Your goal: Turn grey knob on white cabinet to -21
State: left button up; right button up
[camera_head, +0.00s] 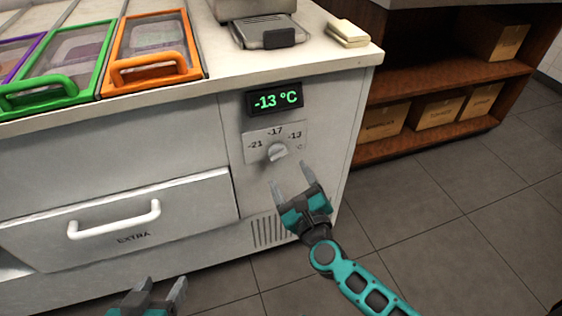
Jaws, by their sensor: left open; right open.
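The grey knob (278,152) sits on a plate (257,147) marked -21, -17 and -13 on the white cabinet (227,153). The display (274,99) above it reads -13 °C in green. My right gripper (290,178) is open and empty, its fingers pointing up just below the knob and apart from it in the picture. How far it is from the cabinet face is hard to tell. My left gripper (160,288) is open and empty at the bottom edge, below the drawer and far from the knob.
A drawer marked EXTRA (170,226) has a white handle (114,219). A vent (270,231) is below the knob. Orange (152,77) and green (46,101) lidded containers are on top. A brown shelf (440,144) with boxes is on the right. Floor (440,235) is clear.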

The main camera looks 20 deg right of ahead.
aim_at(280, 157)
jog(key=w, duration=0.6)
jog(key=shift+w+a+b, duration=0.1)
jog(key=shift+w+b, duration=0.05)
jog(key=shift+b, duration=0.2)
jog(key=c, duration=1.1)
